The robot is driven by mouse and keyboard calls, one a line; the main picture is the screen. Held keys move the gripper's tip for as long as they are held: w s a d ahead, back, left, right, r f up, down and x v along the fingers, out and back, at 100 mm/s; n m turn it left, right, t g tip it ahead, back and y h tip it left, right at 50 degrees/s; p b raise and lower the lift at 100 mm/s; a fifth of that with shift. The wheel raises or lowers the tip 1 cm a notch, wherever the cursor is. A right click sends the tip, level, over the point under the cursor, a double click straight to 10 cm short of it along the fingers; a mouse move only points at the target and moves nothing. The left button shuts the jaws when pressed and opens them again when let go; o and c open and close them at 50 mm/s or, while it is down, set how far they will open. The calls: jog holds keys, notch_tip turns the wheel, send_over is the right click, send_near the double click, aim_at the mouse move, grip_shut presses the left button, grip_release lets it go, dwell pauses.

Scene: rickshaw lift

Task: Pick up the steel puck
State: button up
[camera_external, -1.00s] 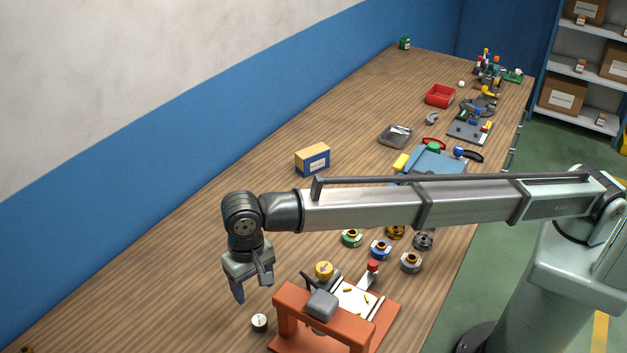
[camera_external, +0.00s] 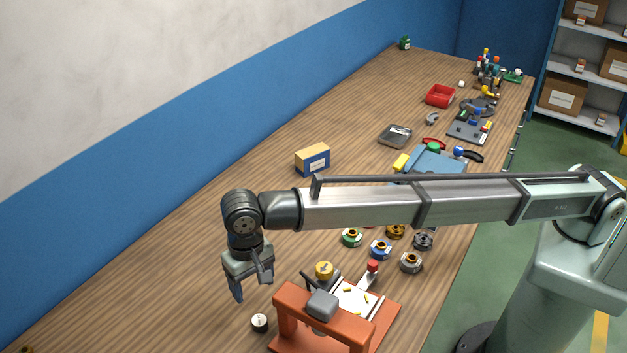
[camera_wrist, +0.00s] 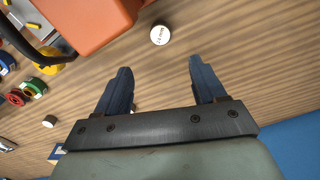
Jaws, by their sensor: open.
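A small short cylinder with a pale, lettered top and dark side (camera_external: 259,322), which looks like the puck, stands on the wooden bench left of the orange press. In the wrist view the puck (camera_wrist: 160,35) lies just beyond my fingertips, roughly centred between them, fully visible and untouched. My gripper (camera_external: 252,284) is open and empty, pointing down above the bench. In the wrist view both fingers of my gripper (camera_wrist: 160,68) are spread apart with bare wood between them. A second small pale-topped cylinder (camera_wrist: 49,121) stands farther off at the left of the wrist view.
The orange press (camera_external: 335,318) stands close to the puck's right. A yellow-topped part (camera_external: 324,270) and several ringed parts, including a blue one (camera_external: 380,250), stand beyond it. A blue and tan box (camera_external: 312,159) is farther back. The bench left of my gripper is clear.

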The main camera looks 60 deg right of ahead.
jog(key=w+d+r+m, duration=0.1)
jog(key=w+d+m, duration=0.1)
jog(key=w+d, duration=0.9)
jog(key=w+d+r+m, duration=0.1)
jog(key=w+d, duration=0.1)
jog(key=d, duration=1)
jog(key=w+d+r+m, duration=0.1)
jog(key=w+d+m, duration=0.1)
jog(key=d, duration=0.9)
jog(key=s+d+f+m, duration=0.1)
jog(key=s+d, duration=0.8)
jog(key=d, duration=0.3)
jog(key=shift+s+a+f, duration=0.1)
jog(key=shift+s+f, duration=0.05)
jog(key=shift+f, duration=3.3)
jog(key=shift+s+f, duration=0.1)
jog(key=shift+f, duration=3.35)
jog(key=c, duration=1.3)
jog(key=shift+r, duration=0.1)
